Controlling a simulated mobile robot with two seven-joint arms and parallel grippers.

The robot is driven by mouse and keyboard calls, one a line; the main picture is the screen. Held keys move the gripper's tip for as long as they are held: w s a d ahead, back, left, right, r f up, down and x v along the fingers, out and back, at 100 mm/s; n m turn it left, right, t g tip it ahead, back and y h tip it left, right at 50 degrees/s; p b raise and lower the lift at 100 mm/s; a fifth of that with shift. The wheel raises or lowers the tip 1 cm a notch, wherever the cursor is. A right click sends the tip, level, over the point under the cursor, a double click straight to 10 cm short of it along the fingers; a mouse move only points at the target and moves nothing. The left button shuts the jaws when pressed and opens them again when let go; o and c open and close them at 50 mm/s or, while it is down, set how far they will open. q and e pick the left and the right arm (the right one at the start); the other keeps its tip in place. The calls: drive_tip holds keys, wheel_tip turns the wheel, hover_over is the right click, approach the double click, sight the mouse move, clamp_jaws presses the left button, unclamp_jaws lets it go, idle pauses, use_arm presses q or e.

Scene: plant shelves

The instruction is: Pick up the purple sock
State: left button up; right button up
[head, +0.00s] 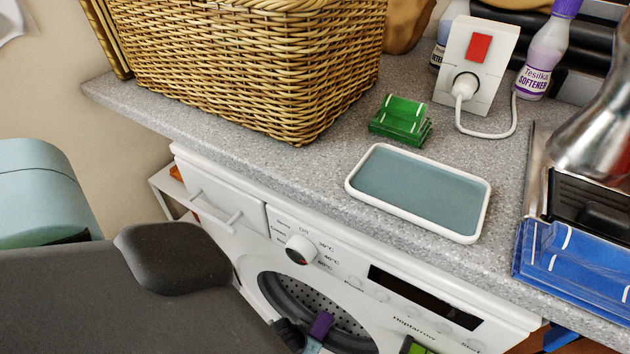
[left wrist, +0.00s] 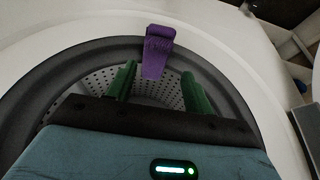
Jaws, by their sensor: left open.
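The purple sock (head: 321,325) shows at the bottom of the head view, in front of the washing machine's round opening. In the left wrist view the sock (left wrist: 158,50) lies across the dark rim of that opening. My left gripper (left wrist: 157,72) is open, with its two green fingers apart on either side below the sock in the picture. The sock's lower end reaches toward the gap between the fingertips. Whether the fingers touch it I cannot tell. The left gripper is not clearly seen in the head view. My right gripper is not in view.
The white washing machine (head: 290,222) stands under a grey counter (head: 300,175).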

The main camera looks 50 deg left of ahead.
sight(318, 331)
use_arm(q)
drive_tip(key=shift+b+x, duration=0.65)
drive_tip(key=shift+x, duration=0.75)
drive_tip(key=shift+d+b+x, duration=0.15)
drive_tip(key=shift+b+x, duration=0.5)
drive_tip(key=shift+x, duration=0.6)
drive_tip(key=shift+d+b+x, duration=0.1)
drive_tip(key=shift+b+x, duration=0.55)
drive_tip(key=shift+x, duration=0.6)
drive_tip(key=shift+w, duration=0.25)
drive_tip(key=c, duration=0.7)
